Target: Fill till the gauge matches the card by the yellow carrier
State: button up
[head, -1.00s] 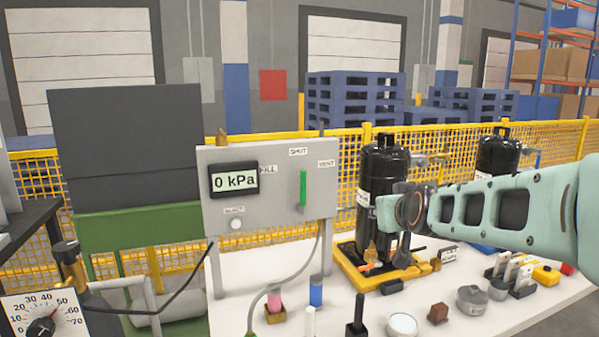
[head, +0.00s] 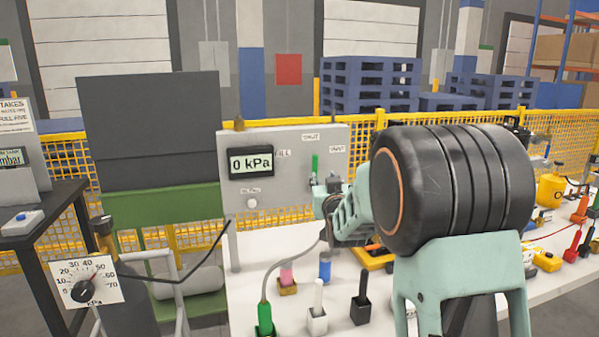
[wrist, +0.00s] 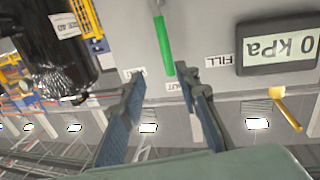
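The grey panel (head: 236,142) carries a gauge display (head: 250,162) that reads 0 kPa. Its green lever (head: 315,164) points up toward the SHUT label, with FILL and VENT labels to the sides. My gripper (head: 322,188) is in front of the panel by the lever. In the wrist view, which is upside down, my gripper (wrist: 160,76) is open, with the green lever (wrist: 163,45) showing between its fingertips; contact is unclear. The yellow carrier (head: 374,258) is mostly hidden behind my arm. No card beside it can be seen now. A black cylinder (wrist: 45,50) bears a partly readable label.
A dial marked in kPa (head: 68,270) is at lower left. Pink and blue pieces (head: 325,268), a green-topped piece (head: 264,318) and white and black holders (head: 361,310) stand on the white table (head: 290,322). A yellow mesh fence (head: 70,165) runs behind.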

aim_at(315, 169)
jog(key=w, duration=0.7)
jog(key=w+a+p, duration=0.1)
jog(key=w, duration=0.3)
jog(key=shift+f, duration=0.35)
grip_shut()
